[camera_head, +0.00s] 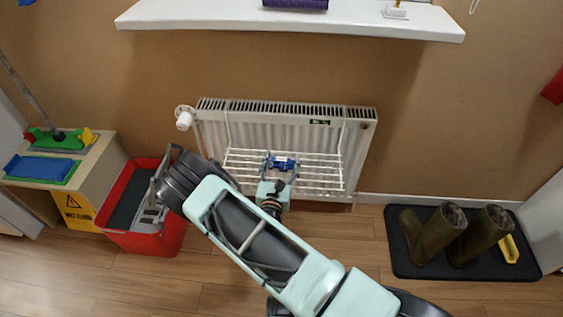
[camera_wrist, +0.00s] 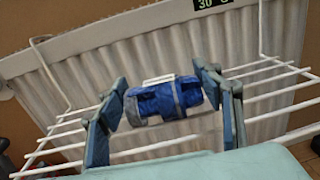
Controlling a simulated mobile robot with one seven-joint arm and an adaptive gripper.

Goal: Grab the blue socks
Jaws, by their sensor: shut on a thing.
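The blue socks (camera_head: 286,163) are a small rolled bundle with a grey band, seen at the white wire drying rack on the radiator. In the wrist view the blue socks (camera_wrist: 154,103) lie between the two fingers of my gripper (camera_wrist: 166,96). My gripper (camera_head: 280,163) reaches over the rack and is shut on the socks, one finger at each end of the roll. The underside of the socks is hidden, so I cannot tell whether they still touch the rack.
The white wire rack (camera_head: 240,160) hangs on the front of the radiator (camera_head: 270,122). A white shelf (camera_head: 225,18) is above. A red mop bucket (camera_head: 165,238) stands left, and boots (camera_head: 435,235) stand on a black mat (camera_head: 405,262) at right. Wooden floor between is clear.

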